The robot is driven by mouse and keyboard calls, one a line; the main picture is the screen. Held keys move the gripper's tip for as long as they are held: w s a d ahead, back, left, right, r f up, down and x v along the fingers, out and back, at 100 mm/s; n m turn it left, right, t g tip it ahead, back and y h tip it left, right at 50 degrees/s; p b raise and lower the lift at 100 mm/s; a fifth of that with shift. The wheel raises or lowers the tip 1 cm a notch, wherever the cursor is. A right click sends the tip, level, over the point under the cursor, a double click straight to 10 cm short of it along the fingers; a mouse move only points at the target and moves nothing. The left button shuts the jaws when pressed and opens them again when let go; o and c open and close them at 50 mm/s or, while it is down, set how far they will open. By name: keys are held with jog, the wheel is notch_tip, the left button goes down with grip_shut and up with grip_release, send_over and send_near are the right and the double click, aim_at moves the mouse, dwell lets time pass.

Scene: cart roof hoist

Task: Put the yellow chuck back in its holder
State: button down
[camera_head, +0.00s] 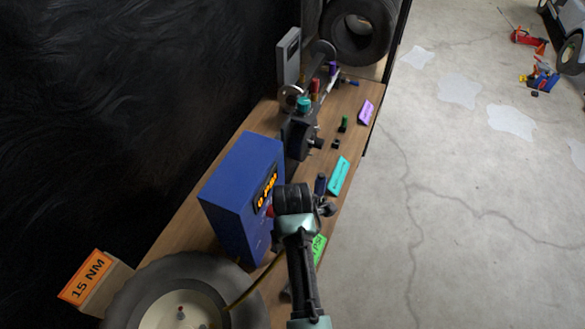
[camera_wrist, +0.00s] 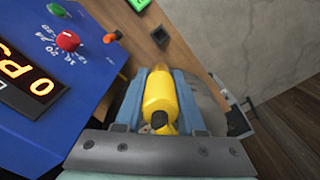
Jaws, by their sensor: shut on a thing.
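The yellow chuck (camera_wrist: 160,97) is between the two blue-grey fingers of my gripper (camera_wrist: 161,74) in the wrist view. My gripper is shut on it, with the chuck lengthwise between the fingers. In the head view the chuck is hidden and my arm reaches over the bench (camera_head: 215,248), beside the blue inflator box. A small black square fitting (camera_wrist: 160,37) is on the wood beyond the fingertips in the wrist view. I cannot tell whether it is the chuck's holder.
The blue box (camera_head: 238,192) has a lit display reading 0 and a red knob (camera_wrist: 68,41), close left of my gripper. A tyre (camera_head: 145,285) is at the front. A dark machine (camera_head: 300,135) and coloured signs stand along the bench. Open floor (camera_head: 470,230) is right.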

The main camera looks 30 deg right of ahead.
notch_tip(320, 180, down, 18)
jog(key=b, duration=1.2)
jog(key=shift+f+b, duration=0.2)
jog(key=shift+b, duration=0.15)
